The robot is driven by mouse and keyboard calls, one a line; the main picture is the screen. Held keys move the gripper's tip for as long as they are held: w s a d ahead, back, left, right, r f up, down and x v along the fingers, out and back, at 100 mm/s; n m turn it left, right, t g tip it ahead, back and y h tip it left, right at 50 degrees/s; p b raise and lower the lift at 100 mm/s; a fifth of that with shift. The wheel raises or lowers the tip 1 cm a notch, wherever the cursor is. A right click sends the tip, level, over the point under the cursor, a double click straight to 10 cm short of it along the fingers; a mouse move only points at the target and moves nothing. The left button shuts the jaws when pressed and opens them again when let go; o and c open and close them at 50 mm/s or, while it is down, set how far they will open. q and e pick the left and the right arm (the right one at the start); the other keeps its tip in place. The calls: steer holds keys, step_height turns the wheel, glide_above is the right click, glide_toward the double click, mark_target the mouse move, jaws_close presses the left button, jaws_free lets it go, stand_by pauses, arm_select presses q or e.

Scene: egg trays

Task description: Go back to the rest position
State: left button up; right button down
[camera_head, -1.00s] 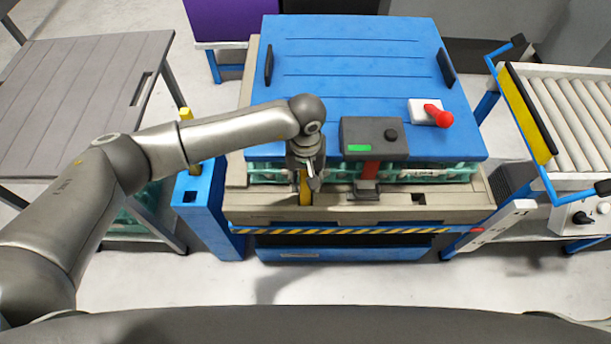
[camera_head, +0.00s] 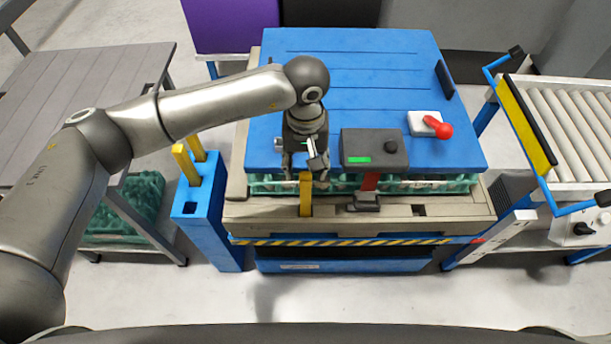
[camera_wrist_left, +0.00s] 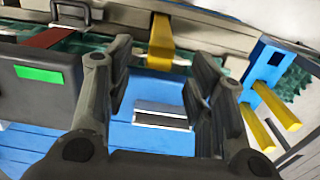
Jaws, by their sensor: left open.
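My left gripper (camera_head: 305,168) is open and empty. It hangs above the front edge of the blue-topped machine. In the left wrist view its two fingers (camera_wrist_left: 162,85) are spread wide with nothing between them. A yellow bar (camera_head: 305,195) stands at the machine's front ledge just below the gripper, apart from the fingers. It also shows beyond the fingertips in the wrist view (camera_wrist_left: 161,42). The arm hides part of the blue lid (camera_head: 360,60). My right gripper is out of view.
A dark box with a green display (camera_head: 373,149) sits right of the gripper. A blue post (camera_head: 207,220) holds two yellow bars (camera_head: 187,165) at left. A red-knobbed lever (camera_head: 436,126) is on the lid. A roller conveyor (camera_head: 575,120) stands right, a grey table (camera_head: 70,100) left.

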arm_select(q)
steer(key=shift+r, duration=0.9)
